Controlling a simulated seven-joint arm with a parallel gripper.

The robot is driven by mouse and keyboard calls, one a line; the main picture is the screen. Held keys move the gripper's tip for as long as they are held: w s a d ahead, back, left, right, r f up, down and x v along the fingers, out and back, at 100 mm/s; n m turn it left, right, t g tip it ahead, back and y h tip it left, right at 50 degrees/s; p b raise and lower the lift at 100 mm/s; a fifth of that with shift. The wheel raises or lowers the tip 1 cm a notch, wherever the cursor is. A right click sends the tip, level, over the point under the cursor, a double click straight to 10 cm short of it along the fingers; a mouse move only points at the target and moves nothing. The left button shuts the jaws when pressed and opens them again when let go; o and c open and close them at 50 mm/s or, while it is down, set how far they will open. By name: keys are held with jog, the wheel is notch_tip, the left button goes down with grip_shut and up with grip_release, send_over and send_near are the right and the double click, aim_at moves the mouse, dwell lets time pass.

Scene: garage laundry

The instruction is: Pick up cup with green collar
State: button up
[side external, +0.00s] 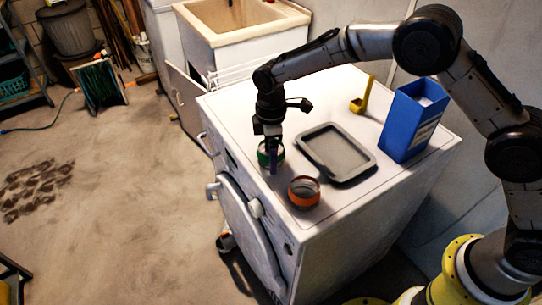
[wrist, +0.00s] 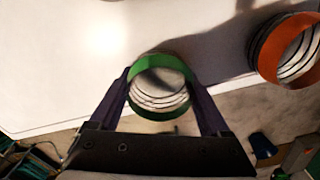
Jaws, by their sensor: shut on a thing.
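The cup with the green collar (side external: 264,153) stands near the front left part of the white machine's top in the side view. It also shows in the wrist view (wrist: 161,112), with the green ring around its mouth and a ribbed pale inside. My gripper (side external: 271,165) reaches down over it, and its two dark fingers (wrist: 163,110) press on opposite sides of the cup. The gripper is shut on this cup. I cannot tell whether the cup's base touches the machine top. The fingers and wrist hide part of the cup in the side view.
A cup with an orange collar (side external: 304,191) stands close by; it is at the upper right in the wrist view (wrist: 285,48). A grey tray (side external: 366,172), a blue box (side external: 402,130) and a yellow scoop (side external: 358,104) lie behind. The machine's front edge is near.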

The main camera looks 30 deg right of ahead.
jog(key=shift+c, duration=1.1)
